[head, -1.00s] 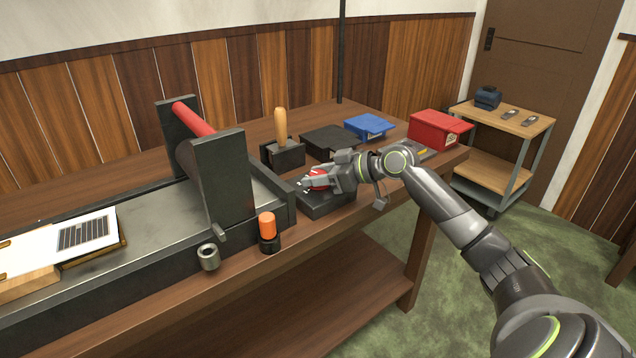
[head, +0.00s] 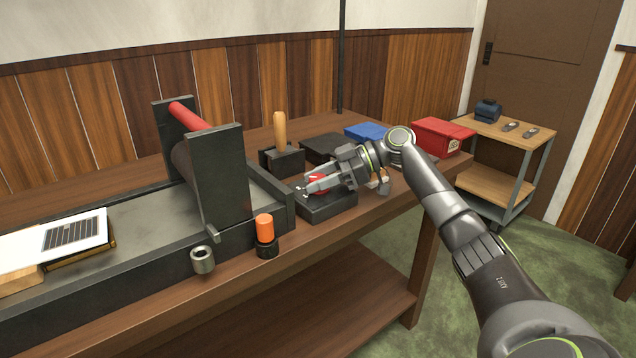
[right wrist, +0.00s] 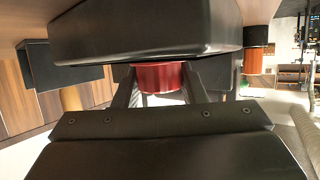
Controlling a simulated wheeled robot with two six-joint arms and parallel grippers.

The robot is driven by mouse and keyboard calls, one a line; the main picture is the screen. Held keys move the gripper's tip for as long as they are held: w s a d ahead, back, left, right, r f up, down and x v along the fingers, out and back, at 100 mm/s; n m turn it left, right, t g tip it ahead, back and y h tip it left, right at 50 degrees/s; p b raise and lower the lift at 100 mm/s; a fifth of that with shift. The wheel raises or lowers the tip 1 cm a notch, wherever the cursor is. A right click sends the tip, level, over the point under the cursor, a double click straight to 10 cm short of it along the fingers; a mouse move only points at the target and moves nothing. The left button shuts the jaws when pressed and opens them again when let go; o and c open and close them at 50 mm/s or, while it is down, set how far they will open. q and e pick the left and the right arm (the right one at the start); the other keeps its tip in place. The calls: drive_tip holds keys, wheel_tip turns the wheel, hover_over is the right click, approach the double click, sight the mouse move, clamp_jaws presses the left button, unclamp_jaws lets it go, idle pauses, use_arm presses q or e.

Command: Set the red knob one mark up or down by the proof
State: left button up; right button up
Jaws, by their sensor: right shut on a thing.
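The red knob (head: 320,179) sits on a dark box (head: 328,208) near the front edge of the bench. My right gripper (head: 309,188) is shut on the knob, one finger on each side. In the right wrist view the red knob (right wrist: 158,77) shows between the two fingers, against the dark box. The fingers hide part of the knob, and any scale marks are too small to read. The proof (head: 80,233), a white sheet with a dark striped block, lies at the left on the press bed. My left gripper is not in view.
The press (head: 222,170) with its red roller stands left of the knob box. An orange-topped bottle (head: 265,229) and a metal ring (head: 202,260) are at the front. A wooden-handled tool (head: 280,135), blue box (head: 368,132) and red box (head: 440,137) stand behind.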

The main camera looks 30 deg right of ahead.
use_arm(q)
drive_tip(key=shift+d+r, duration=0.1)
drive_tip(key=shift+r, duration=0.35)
use_arm(e)
drive_tip(key=shift+n+g, duration=0.4)
drive_tip(key=shift+g, duration=0.1)
drive_tip(key=o, duration=1)
drive_tip(key=shift+d, duration=0.1)
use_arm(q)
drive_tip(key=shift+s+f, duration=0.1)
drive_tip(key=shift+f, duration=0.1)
use_arm(e)
drive_tip(key=v, duration=1.7)
drive_tip(key=shift+s+d+f, duration=0.1)
drive_tip(key=shift+d+f, duration=0.1)
